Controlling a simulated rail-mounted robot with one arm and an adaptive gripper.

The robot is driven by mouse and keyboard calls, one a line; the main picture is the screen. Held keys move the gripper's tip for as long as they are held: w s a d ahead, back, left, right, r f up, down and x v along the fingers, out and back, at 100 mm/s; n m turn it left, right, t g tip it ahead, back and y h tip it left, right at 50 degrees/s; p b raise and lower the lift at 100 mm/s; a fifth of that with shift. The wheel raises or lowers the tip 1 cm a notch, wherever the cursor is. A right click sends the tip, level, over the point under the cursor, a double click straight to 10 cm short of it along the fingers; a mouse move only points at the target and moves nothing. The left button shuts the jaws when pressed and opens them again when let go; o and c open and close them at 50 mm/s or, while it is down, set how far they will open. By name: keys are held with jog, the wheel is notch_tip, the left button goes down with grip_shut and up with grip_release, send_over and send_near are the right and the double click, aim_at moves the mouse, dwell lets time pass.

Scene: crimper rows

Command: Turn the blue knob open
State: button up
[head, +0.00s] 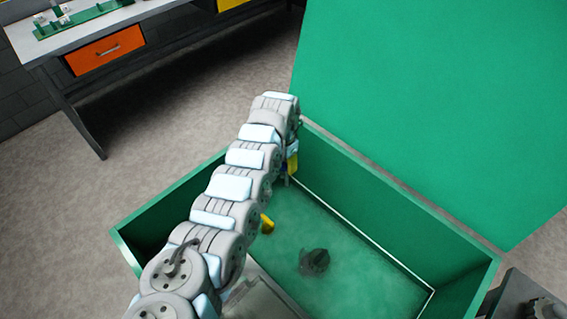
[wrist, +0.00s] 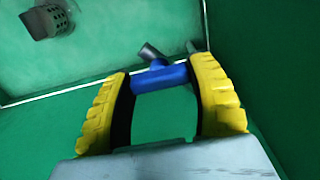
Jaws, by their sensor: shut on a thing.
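The blue knob (wrist: 162,78) shows in the wrist view between the yellow-padded fingers of my gripper (wrist: 162,70). My gripper is shut on the knob, near the ends of its fingers. A dark grey stub stands out behind the knob. In the head view my gripper (head: 291,168) is low inside the green tub, near its back wall. My arm hides most of it there, and only a yellow finger part shows clearly.
The green tub (head: 385,205) has raised walls close around my gripper. A grey perforated fitting (head: 314,262) is in it and also shows in the wrist view (wrist: 45,20). A tall green panel (head: 440,90) stands behind. A workbench (head: 105,30) with an orange drawer (head: 105,49) is far left.

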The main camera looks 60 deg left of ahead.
jog(key=shift+r+p, duration=0.1)
jog(key=shift+p, duration=0.3)
jog(key=shift+r+n+p, duration=0.1)
jog(key=shift+n+p, duration=0.5)
jog(key=shift+w+n+p, duration=0.1)
jog(key=shift+n+p, duration=0.9)
jog(key=shift+p, duration=0.1)
jog(key=n+p, duration=0.2)
jog(key=n, duration=0.5)
jog(key=shift+n, duration=0.4)
jog(key=n+b, duration=0.2)
jog(key=n, duration=0.1)
jog(key=shift+f+n, duration=0.3)
jog(key=shift+f, duration=0.05)
jog(key=shift+r+n+b, duration=0.1)
jog(key=shift+n+b, duration=0.95)
jog(key=shift+n, duration=0.55)
